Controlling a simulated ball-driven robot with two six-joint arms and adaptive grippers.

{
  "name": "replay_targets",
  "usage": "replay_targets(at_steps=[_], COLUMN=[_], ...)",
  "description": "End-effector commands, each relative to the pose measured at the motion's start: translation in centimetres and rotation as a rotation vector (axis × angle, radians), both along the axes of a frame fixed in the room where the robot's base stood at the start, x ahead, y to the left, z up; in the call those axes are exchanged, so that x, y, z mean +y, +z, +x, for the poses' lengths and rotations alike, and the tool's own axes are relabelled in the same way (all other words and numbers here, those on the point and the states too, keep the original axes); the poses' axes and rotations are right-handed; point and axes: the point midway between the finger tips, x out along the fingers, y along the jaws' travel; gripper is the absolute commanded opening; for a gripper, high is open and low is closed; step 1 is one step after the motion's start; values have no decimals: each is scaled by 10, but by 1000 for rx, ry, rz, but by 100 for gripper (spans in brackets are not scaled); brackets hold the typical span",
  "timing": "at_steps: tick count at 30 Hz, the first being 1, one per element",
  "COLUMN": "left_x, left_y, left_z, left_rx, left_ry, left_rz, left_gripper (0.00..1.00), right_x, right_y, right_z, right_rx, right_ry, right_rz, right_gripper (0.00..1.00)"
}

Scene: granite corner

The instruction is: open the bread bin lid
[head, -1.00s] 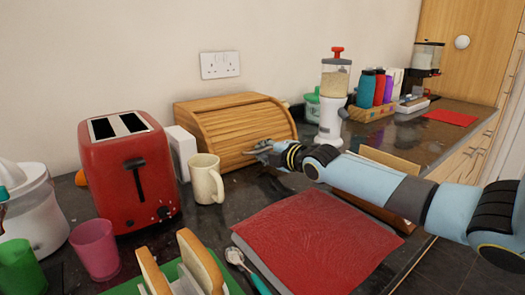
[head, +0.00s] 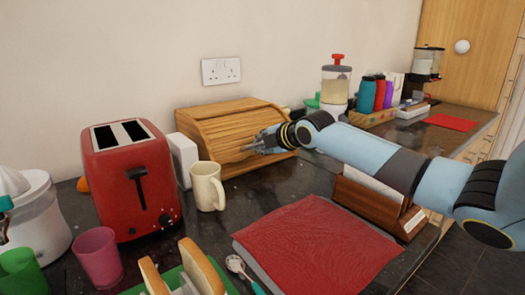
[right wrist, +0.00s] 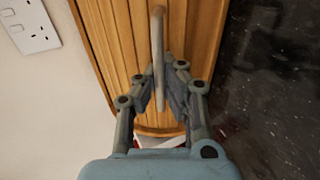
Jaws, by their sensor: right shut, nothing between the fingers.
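The wooden bread bin (head: 205,125) stands against the wall, its slatted roll lid (head: 250,118) curving down over the front. The lid looks closed or nearly so; my gripper and arm hide part of its front. My right gripper (head: 256,144) is at the lid's front, shut with nothing held. In the right wrist view, the slats (right wrist: 112,40) fill the middle, and a pale bar handle (right wrist: 158,45) runs down in front of my right gripper's fingers (right wrist: 160,82). I cannot tell whether the fingers touch it. My left gripper is not in view.
A cream mug (head: 207,187) stands close in front of the bin. A red toaster (head: 130,180) and a white box (head: 184,158) are on its left. A blender (head: 335,88) stands right of it, behind my arm. A red cloth (head: 315,245) lies in front.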

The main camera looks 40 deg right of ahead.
Motion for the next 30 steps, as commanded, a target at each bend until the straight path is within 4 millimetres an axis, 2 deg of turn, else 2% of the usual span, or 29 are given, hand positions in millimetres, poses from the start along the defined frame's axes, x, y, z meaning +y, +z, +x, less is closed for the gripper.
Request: replay_targets(at_steps=[1,3,12,15,26,30], left_x=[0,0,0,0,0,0], left_y=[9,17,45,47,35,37], left_z=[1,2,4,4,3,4], left_rx=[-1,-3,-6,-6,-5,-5], left_ry=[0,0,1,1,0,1], left_rz=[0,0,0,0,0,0], left_gripper=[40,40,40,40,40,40], right_x=[-1,-1,-3,-5,-10,-10], right_y=[16,26,58,62,77,76], right_z=[6,12,42,52,87,85], right_rx=[33,98,382,445,437,440], right_ry=[0,0,1,2,0,0], right_rz=[5,12,48,52,48,46], right_gripper=[0,0,0,0,0,16])
